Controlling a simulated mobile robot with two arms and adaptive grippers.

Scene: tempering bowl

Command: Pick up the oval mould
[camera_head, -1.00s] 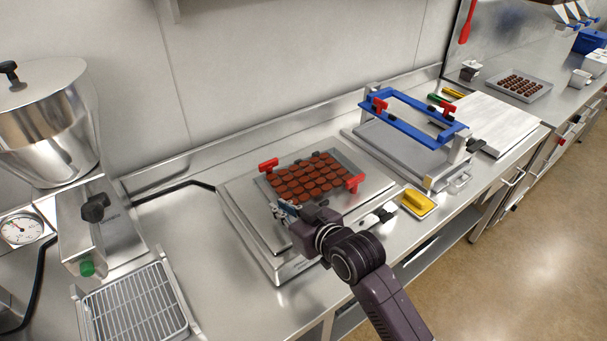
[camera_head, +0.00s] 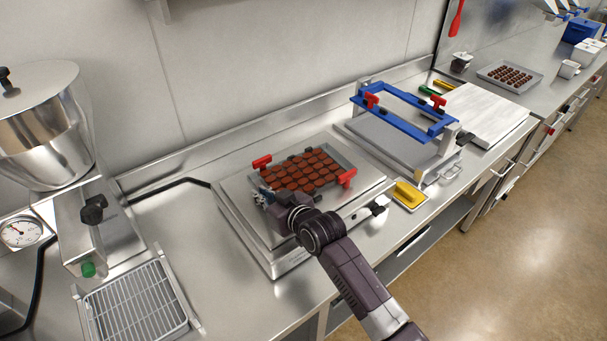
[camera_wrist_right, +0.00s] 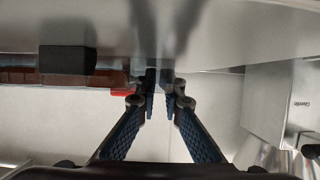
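The oval mould (camera_head: 316,161), a flat tray with rows of red-brown oval cavities, lies on a steel plate on the counter. Red clamp handles (camera_head: 347,177) stand at two of its corners. My right gripper (camera_head: 264,196) is low at the mould's near left corner. In the right wrist view its two textured fingers (camera_wrist_right: 160,95) face each other with a narrow gap. A red-brown edge with a black block (camera_wrist_right: 67,60) shows left of them. I cannot tell whether the mould's rim lies between the fingertips. My left gripper is not in view.
A steel melting pot (camera_head: 45,130) and a wire rack (camera_head: 137,308) stand at left. A blue frame (camera_head: 398,122) stands over a grey plate at right. A yellow-handled scraper (camera_head: 408,194) lies in front of it. Bare counter lies left of the steel plate.

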